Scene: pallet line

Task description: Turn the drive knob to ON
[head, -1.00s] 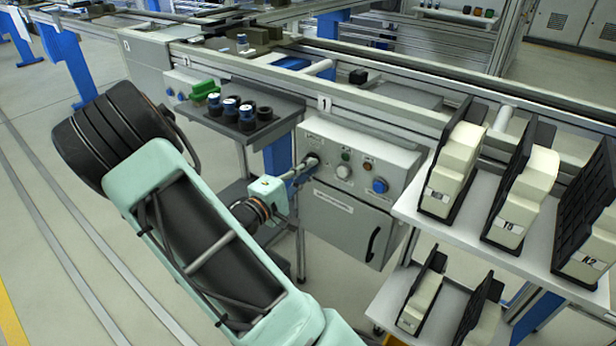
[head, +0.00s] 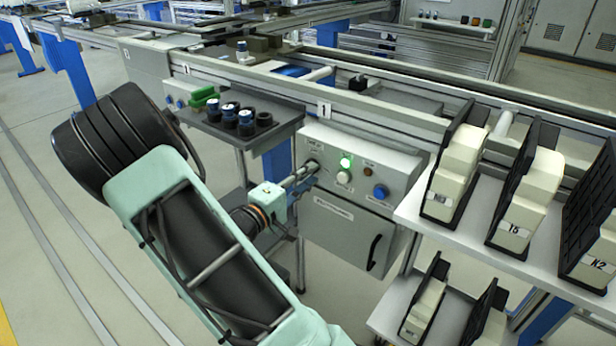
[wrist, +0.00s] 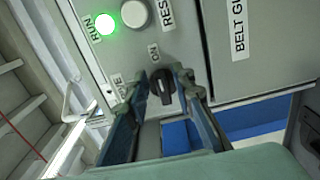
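The dark drive knob (wrist: 162,86) sits on the grey control box (head: 385,160). In the wrist view its grip ridge runs nearly up and down the picture, roughly towards the ON label (wrist: 153,52). My gripper (wrist: 159,82) has one finger on each side of the knob, with narrow gaps showing, so it looks open around it. In the head view my gripper (head: 308,172) reaches the box's left end and mostly hides the knob. The green RUN lamp (head: 346,162) is lit; it also glows in the wrist view (wrist: 105,24).
A tray (head: 205,122) with dark cylinders stands left of the box. A shelf (head: 470,235) with cream parts stands right. The conveyor runs behind.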

